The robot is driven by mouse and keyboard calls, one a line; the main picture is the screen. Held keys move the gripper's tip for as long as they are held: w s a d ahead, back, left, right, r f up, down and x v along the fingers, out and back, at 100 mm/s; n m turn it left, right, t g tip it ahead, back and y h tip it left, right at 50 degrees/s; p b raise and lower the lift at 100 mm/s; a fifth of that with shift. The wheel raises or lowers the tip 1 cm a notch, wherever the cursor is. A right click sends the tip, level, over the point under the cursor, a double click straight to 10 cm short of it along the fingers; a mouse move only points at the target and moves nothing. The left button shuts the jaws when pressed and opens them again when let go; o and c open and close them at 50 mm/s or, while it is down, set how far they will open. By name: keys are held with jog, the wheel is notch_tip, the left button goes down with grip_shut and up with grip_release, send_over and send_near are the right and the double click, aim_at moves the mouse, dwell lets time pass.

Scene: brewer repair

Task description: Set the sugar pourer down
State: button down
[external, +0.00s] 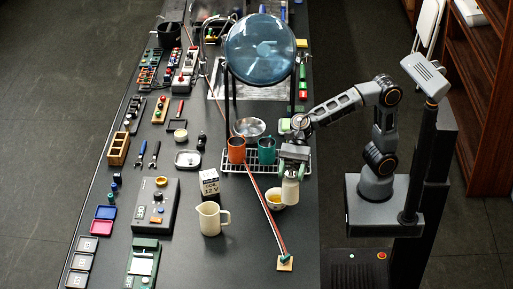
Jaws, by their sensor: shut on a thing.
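My gripper (292,170) points down near the right edge of the dark bench. It is shut on a pale cream piece, which I take to be the sugar pourer (290,192). The pourer looks roughly upright, just right of a small white bowl (272,203) with yellowish contents, and overlaps its edge in the picture. I cannot tell whether the pourer touches the bench. Its upper part is hidden by my gripper.
A wire rack (232,168) with an orange cup (236,150) and a teal cup (266,150) stands just behind. A cream jug (211,220) and a 12 V box (210,185) are to the left. A red-and-black cable runs to a small wooden square (285,264).

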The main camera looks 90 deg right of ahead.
jog(key=w+a+f+p, duration=0.2)
jog(key=w+a+f, duration=0.6)
jog(key=w+f, duration=0.3)
jog(key=shift+f+p, duration=0.3)
jog(key=shift+f, duration=0.6)
jog(key=shift+f+b, duration=0.2)
jog(key=shift+b, duration=0.1)
jog(key=shift+c, duration=1.7)
grip_release()
jog(key=shift+s, duration=0.1)
